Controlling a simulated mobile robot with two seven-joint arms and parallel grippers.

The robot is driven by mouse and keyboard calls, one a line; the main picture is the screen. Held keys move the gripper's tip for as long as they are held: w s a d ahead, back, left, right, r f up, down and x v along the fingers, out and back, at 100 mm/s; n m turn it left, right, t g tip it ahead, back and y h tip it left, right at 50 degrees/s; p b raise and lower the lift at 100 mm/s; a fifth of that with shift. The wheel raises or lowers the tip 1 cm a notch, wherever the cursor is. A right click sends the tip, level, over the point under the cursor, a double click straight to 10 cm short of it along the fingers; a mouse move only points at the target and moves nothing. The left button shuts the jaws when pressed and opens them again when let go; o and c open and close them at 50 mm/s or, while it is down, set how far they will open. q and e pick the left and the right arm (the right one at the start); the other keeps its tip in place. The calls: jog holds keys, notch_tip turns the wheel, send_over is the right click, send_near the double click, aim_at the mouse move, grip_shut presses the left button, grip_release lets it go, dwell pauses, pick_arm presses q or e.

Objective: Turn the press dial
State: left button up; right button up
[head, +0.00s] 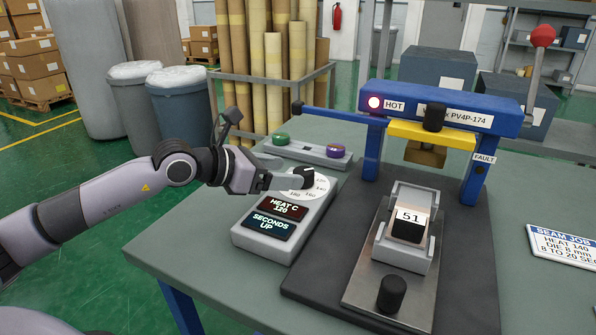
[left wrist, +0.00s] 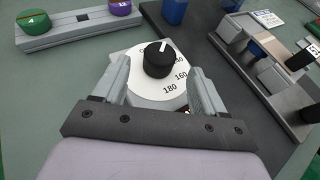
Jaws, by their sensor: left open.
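The press dial is a black knob (head: 304,173) on a white numbered disc (head: 318,187), on top of a pale control box (head: 325,211). The box's displays read "HEAT C 120" (head: 283,206) and "SECONDS UP" (head: 272,226). My left gripper (head: 292,181) is open at the dial, its fingers reaching over the box. In the left wrist view the knob (left wrist: 158,60) stands between and slightly beyond the fingertips (left wrist: 162,72), with gaps on both sides. Its white mark points up and slightly right; 160 and 180 are readable on the disc. My right gripper is out of view.
The blue press (head: 440,103) stands right of the box, with its "HOT" lamp (head: 374,102) lit. A strip with green and purple knobs (head: 305,152) lies behind the dial. A job card (head: 562,246) reads heat 140.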

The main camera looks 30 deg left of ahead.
aim_at(294, 173)
pick_arm(q)
jog(key=shift+x, duration=2.2)
jog(key=shift+c, duration=0.3)
jog(key=c, duration=1)
